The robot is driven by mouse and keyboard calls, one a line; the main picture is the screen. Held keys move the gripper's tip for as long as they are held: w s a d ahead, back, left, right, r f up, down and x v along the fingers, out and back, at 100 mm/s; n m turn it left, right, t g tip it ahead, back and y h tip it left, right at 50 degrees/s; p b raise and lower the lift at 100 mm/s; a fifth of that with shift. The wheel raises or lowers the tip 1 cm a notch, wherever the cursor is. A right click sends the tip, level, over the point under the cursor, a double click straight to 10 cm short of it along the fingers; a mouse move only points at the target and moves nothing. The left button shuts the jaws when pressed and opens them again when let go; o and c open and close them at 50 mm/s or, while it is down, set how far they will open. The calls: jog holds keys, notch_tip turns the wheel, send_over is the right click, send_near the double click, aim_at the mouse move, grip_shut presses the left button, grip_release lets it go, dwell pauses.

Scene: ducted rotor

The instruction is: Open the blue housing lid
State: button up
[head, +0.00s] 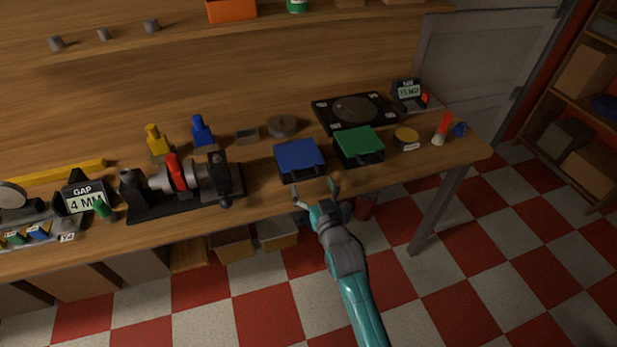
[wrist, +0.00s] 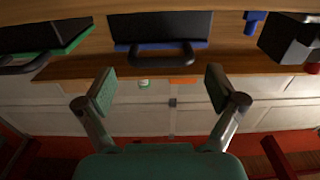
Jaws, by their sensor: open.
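The blue housing lid (head: 299,154) lies shut on its dark box near the table's front edge, in the middle of the head view. In the wrist view the housing (wrist: 185,25) is at the top centre, mostly dark with a thin blue edge. Its dark bar handle (wrist: 160,47) faces my gripper. My gripper (head: 316,191) is open and empty, just in front of the housing and apart from it. In the wrist view its two fingers (wrist: 160,88) are spread wide, with the handle beyond them and between their lines.
A green-lidded housing (head: 359,143) stands close to the right of the blue one. A black fixture with a red part (head: 175,173) stands to the left. A round grey disc (head: 284,126) lies behind. The table's front edge (head: 270,213) is near my gripper.

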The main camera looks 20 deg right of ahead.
aim_at(309, 177)
jog(key=shift+w, duration=1.85)
